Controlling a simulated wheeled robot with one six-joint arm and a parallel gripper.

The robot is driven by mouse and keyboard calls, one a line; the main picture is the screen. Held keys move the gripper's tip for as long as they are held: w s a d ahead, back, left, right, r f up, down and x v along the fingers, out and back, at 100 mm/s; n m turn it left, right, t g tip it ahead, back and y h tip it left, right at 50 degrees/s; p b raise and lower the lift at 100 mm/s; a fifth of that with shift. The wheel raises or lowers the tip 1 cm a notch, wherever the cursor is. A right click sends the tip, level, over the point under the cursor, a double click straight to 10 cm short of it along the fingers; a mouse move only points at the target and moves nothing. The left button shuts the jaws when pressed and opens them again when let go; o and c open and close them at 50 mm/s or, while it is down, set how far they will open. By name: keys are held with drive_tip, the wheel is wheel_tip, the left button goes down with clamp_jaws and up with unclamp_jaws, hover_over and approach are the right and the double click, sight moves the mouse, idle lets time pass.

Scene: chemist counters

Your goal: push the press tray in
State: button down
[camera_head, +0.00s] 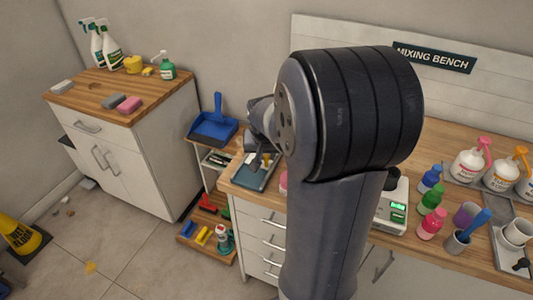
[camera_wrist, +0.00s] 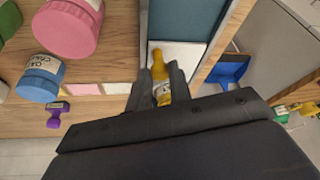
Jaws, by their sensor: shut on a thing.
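A flat teal panel with a pale rim (camera_head: 254,178) lies at the left end of the bench in the head view; I take it for the press tray. In the wrist view its teal face (camera_wrist: 188,18) borders a white strip (camera_wrist: 184,54). My gripper (camera_wrist: 161,76) is shut on a narrow yellow piece (camera_wrist: 160,92), which looks like a handle and reaches over the white strip. I cannot tell whether it is joined to the tray. In the head view my arm hides most of the press area, and my gripper (camera_head: 262,160) shows only small beside it.
Pink (camera_wrist: 74,24) and blue (camera_wrist: 40,78) jars stand near my gripper in the wrist view. A blue dustpan (camera_head: 213,128) lies left of the bench. A scale (camera_head: 393,208) and several bottles stand on the right. Floor between cabinet and bench is partly open.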

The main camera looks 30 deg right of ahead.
drive_tip(key=shift+w+d, duration=1.05)
drive_tip(key=shift+d, duration=0.2)
drive_tip(key=shift+r, duration=0.1)
drive_tip(key=c, duration=1.3)
unclamp_jaws()
drive_tip(key=shift+d, duration=0.1)
drive_tip(key=v, duration=1)
drive_tip(key=shift+r, duration=0.3)
drive_tip(key=shift+s, duration=0.1)
drive_tip(key=shift+f, duration=0.1)
